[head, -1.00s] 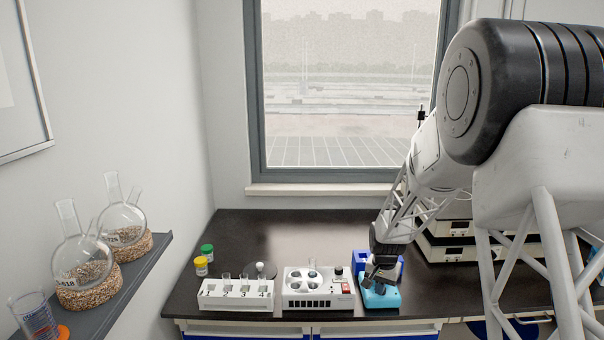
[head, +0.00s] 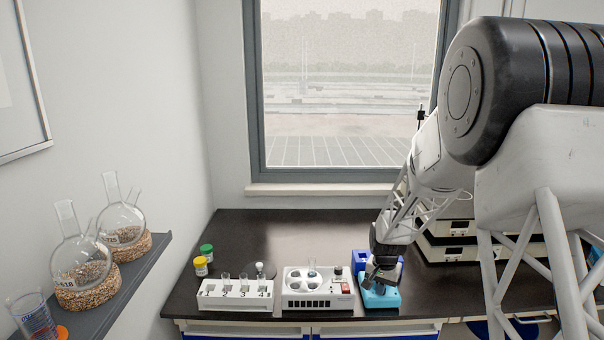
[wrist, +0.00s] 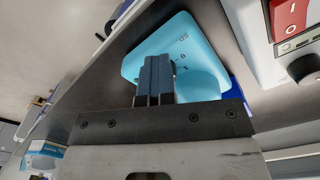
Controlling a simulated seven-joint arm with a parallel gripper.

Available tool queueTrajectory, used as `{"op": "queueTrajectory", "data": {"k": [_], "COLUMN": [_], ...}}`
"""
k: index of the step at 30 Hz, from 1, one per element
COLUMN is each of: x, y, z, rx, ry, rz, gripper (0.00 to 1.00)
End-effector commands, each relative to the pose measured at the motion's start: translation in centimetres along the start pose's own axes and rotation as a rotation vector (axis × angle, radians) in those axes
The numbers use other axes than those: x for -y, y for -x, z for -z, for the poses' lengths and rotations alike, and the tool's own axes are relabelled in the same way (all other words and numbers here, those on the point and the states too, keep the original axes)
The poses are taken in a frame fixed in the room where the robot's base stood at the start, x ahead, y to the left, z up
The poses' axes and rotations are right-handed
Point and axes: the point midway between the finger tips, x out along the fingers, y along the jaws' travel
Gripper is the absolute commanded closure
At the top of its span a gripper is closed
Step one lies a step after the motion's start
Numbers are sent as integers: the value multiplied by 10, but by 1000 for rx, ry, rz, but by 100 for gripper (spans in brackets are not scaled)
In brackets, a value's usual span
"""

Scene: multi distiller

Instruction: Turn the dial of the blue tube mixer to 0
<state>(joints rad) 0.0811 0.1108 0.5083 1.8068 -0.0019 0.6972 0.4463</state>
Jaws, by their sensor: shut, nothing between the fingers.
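The blue tube mixer (head: 383,299) is a light-blue unit near the front edge of the bench, below my arm. In the wrist view its top face (wrist: 165,45) shows small printed marks, and its rounded part lies to the right of the fingers. My gripper (head: 378,279) is directly over the mixer. In the wrist view the dark fingers (wrist: 156,62) are together with nothing between them, and they overlap the mixer's face. The dial is hidden behind the fingers, and I cannot tell whether they touch it.
A white device with a red switch (head: 318,288) stands just left of the mixer. A white numbered rack (head: 237,294) is farther left, near yellow-capped (head: 201,266) and green-capped (head: 207,252) jars. A dark blue block (head: 361,260) sits behind the mixer. The bench's back middle is clear.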

Motion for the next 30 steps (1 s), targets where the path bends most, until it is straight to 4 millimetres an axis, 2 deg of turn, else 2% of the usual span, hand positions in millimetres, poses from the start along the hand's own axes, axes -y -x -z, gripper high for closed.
{"op": "queueTrajectory", "data": {"k": [1, 8, 24, 30], "x": [-5, -4, -1, -1], "y": [-20, -15, 38, 49], "z": [-14, -15, -9, -8], "rx": [36, 37, 20, 19], "ry": [1, 2, 2, 2], "rz": [-16, -16, -8, -8], "gripper": [100, 100, 100, 100]}}
